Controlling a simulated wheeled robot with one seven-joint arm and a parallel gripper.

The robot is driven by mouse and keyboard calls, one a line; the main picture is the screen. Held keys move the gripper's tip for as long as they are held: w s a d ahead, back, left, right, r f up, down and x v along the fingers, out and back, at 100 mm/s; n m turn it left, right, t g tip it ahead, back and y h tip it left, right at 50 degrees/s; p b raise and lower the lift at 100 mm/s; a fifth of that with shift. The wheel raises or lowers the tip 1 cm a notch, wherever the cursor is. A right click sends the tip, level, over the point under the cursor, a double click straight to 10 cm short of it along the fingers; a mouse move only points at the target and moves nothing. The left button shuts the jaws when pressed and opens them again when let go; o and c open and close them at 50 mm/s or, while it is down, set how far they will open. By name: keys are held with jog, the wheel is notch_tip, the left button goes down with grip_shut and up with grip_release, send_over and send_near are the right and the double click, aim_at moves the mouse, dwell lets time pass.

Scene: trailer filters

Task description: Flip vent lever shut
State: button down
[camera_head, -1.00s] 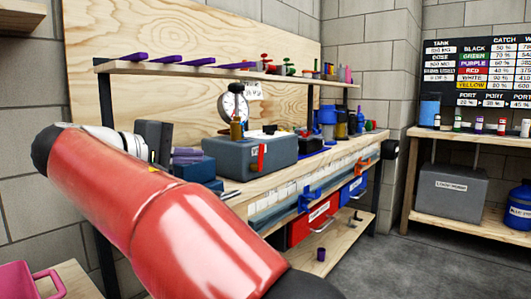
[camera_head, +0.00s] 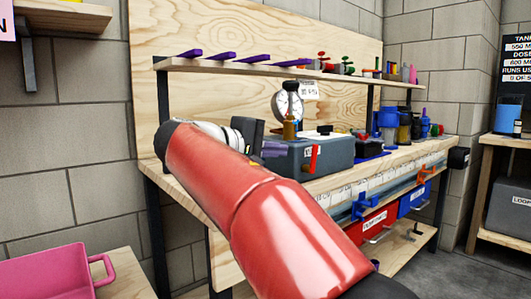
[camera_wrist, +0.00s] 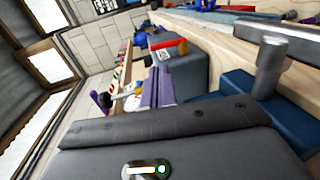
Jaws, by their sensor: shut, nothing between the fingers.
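The red lever (camera_head: 313,158) sticks up on the front of a grey box (camera_head: 340,152) on the workbench. In the wrist view the red lever (camera_wrist: 183,47) stands on the far part of the grey box (camera_wrist: 188,80), sideways in the tilted picture. My gripper (camera_head: 248,135) shows as a dark block at the end of my red arm, left of the grey box. It is shut and empty, apart from the lever. My arm hides the bench's left part.
A dial gauge (camera_head: 288,105) stands behind the box. A shelf (camera_head: 270,68) overhangs the bench. A pink bin (camera_head: 50,275) is at lower left.

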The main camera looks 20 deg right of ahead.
aim_at(304, 150)
jog(key=b+x, duration=0.1)
jog(key=x, duration=0.7)
jog(key=shift+w+d, duration=0.1)
jog(key=shift+d, duration=0.1)
jog(key=shift+r+p, duration=0.15)
jog(key=shift+p, duration=0.3)
